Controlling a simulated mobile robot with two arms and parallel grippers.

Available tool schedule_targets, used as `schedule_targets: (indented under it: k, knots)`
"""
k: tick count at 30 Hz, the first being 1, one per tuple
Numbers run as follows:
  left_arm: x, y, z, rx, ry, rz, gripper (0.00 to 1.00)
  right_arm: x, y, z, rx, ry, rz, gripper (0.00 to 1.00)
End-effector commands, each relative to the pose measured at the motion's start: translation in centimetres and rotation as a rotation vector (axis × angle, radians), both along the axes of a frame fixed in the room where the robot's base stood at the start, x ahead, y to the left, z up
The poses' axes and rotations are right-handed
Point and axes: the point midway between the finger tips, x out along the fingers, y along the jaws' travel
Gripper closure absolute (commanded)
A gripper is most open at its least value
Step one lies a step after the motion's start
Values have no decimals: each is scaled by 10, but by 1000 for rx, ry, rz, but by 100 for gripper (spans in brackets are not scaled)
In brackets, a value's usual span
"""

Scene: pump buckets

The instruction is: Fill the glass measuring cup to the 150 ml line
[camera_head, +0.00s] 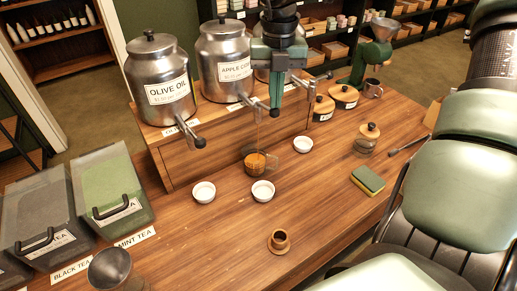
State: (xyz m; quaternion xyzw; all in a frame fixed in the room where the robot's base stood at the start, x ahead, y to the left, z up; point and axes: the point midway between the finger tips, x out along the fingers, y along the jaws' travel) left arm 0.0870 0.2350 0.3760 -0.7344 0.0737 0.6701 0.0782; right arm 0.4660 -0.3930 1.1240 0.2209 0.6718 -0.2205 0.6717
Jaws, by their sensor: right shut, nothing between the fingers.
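The glass measuring cup (255,163) appears to be the small vessel with amber-brown contents on the wooden counter, below the dispenser taps. A thin, faint stream seems to fall into it from above. Its marks and fill level are too small to read. My right gripper (276,106) is shut and empty, pointing down above and slightly right of the cup, near the taps. Steel dispensers stand behind: one labelled OLIVE OIL (158,70) and one labelled APPLE CIDER or similar (223,50). A third is mostly hidden behind my gripper. My left gripper is not in view.
White bowls (204,192) (262,191) (303,145) stand around the cup. A sponge (368,180), lidded jar (367,140) and small wooden pot (279,241) are farther out. Tea bins (112,185) and a metal scoop or bowl (110,268) are at left. The front-middle counter is mostly clear.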

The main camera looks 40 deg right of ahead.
Motion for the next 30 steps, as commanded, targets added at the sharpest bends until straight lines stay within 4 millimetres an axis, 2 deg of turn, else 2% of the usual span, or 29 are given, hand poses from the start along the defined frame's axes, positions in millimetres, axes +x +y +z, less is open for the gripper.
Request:
schedule_targets:
  k: [1,4,17,30]
  knots:
    - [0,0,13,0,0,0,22,0,0,18,-1,0,0,100]
    - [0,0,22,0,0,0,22,1,0,34,-1,0,0,100]
    - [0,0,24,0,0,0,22,1,0,40,0,0,0,100]
    - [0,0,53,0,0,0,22,1,0,87,-1,0,0,100]
